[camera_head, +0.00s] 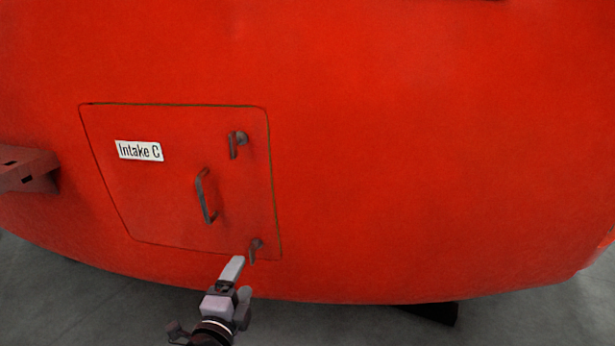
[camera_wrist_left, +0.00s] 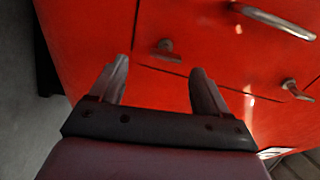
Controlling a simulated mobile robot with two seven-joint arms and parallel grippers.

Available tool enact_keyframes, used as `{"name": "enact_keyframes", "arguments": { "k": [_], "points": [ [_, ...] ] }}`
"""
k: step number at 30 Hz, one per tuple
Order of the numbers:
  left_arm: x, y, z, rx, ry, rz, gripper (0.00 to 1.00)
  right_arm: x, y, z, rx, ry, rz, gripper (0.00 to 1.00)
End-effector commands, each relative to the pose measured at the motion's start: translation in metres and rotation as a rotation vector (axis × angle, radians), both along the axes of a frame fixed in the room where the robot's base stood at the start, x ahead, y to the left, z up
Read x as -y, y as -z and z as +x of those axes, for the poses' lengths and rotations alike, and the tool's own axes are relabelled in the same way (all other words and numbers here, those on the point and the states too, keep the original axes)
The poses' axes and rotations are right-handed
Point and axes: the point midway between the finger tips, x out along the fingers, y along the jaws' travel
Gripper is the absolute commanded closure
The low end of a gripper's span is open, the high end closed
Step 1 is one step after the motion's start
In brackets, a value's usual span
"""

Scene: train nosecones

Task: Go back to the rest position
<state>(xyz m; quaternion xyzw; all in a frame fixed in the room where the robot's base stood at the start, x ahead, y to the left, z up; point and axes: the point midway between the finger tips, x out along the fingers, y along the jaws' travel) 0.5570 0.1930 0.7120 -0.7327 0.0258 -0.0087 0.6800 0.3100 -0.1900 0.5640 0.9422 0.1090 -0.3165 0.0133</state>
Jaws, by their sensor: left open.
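My left gripper (camera_head: 233,268) is at the bottom of the head view, just below the lower latch of a red hatch. In the left wrist view the two fingers of this gripper (camera_wrist_left: 157,67) stand apart with nothing between them. The hatch (camera_head: 160,205) bears a white "Intake C" label (camera_head: 139,150) and looks shut, flush with the red nosecone. It has a dark bar handle (camera_head: 204,196), an upper latch (camera_head: 237,144) and a lower latch (camera_head: 256,249). A latch (camera_wrist_left: 166,47) shows beyond the fingertips in the wrist view, apart from them. My right gripper is out of view.
The curved red nosecone (camera_head: 420,150) fills most of the head view. A dark red bracket (camera_head: 30,171) sticks out at the left edge. A dark support (camera_head: 432,312) shows under the nosecone. Grey floor (camera_head: 530,320) is bare at the lower right.

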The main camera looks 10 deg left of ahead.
Motion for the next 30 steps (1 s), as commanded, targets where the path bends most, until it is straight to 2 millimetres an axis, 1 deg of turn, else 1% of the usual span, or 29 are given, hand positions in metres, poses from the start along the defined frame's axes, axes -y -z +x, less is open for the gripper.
{"name": "enact_keyframes", "arguments": {
  "k": [1,2,5,6,8,9,11,12,14,15,17,18,20,21,22,26,30],
  "points": [
    [-0.002,0.012,-0.011,-0.033,-0.005,-0.057,0.23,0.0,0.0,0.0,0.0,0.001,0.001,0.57],
    [-0.004,0.02,-0.018,-0.058,-0.01,-0.106,0.23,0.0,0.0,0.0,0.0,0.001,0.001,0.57],
    [-0.008,0.052,-0.053,-0.164,-0.038,-0.319,0.23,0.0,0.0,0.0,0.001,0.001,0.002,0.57],
    [-0.01,0.066,-0.07,-0.214,-0.056,-0.421,0.23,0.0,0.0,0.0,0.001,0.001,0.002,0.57],
    [-0.011,0.085,-0.096,-0.29,-0.087,-0.574,0.23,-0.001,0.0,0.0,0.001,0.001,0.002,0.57],
    [-0.012,0.095,-0.113,-0.338,-0.109,-0.672,0.23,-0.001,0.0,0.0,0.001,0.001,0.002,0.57],
    [-0.011,0.109,-0.138,-0.407,-0.146,-0.812,0.23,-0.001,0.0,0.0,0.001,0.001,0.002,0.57],
    [-0.01,0.117,-0.154,-0.451,-0.173,-0.897,0.23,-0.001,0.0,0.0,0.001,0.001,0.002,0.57],
    [-0.008,0.127,-0.177,-0.513,-0.211,-1.018,0.23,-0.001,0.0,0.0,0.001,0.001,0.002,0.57],
    [-0.007,0.133,-0.192,-0.551,-0.238,-1.093,0.23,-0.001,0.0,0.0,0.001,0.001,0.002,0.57],
    [-0.004,0.139,-0.213,-0.607,-0.279,-1.2,0.23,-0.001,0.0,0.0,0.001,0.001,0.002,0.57],
    [-0.002,0.143,-0.227,-0.642,-0.307,-1.268,0.23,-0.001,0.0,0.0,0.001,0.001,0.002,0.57],
    [0.002,0.147,-0.247,-0.696,-0.351,-1.369,0.23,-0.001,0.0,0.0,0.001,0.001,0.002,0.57],
    [0.003,0.138,-0.252,-0.708,-0.365,-1.403,0.23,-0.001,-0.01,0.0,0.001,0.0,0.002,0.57],
    [0.002,0.127,-0.249,-0.7,-0.36,-1.394,0.23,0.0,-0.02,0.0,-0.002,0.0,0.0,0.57],
    [0.0,0.104,-0.249,-0.695,-0.361,-1.383,0.23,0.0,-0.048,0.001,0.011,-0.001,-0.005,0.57],
    [-0.002,0.076,-0.25,-0.689,-0.361,-1.377,0.23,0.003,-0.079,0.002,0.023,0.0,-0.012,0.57]
  ]
}}
